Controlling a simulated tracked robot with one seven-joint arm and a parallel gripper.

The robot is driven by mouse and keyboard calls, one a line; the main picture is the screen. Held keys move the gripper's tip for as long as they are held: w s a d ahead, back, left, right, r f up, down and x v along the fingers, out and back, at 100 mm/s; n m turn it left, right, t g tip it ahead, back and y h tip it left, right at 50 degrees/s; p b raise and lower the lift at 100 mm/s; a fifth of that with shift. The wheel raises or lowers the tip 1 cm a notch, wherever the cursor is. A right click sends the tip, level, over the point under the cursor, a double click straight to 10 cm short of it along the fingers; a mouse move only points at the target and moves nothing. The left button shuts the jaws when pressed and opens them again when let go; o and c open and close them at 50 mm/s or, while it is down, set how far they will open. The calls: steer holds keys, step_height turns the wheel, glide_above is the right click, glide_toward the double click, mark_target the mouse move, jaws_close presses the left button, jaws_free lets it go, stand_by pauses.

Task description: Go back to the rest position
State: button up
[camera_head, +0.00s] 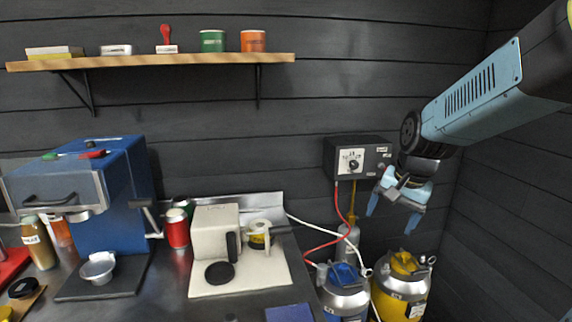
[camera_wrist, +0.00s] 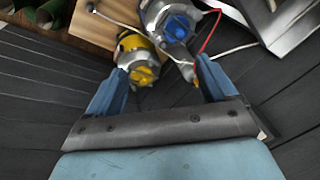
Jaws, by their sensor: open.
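My gripper (camera_head: 397,207) hangs from my light-blue arm at the right in the head view, its two blue fingers apart and empty. It is in the air in front of the dark plank wall, above a keg with a yellow top (camera_head: 402,277) and a keg with a blue top (camera_head: 345,290). In the wrist view my gripper (camera_wrist: 160,78) also shows open, with nothing between its fingers. The yellow-topped keg (camera_wrist: 140,58) and the blue-topped keg (camera_wrist: 172,20) lie beyond the fingertips there.
A black control box (camera_head: 357,158) with a dial is on the wall left of my gripper, with red and white hoses below. A steel counter (camera_head: 172,262) holds a blue coffee machine (camera_head: 95,190) and a cream machine (camera_head: 213,232). A wooden shelf (camera_head: 150,62) holds small items.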

steer(key=s+r+n+t+h, duration=0.1)
steer(key=s+r+n, duration=0.5)
steer(key=s, duration=0.8)
steer(key=shift+r+t, duration=0.6)
steer(key=shift+t, duration=0.1)
steer(key=shift+c, duration=0.5)
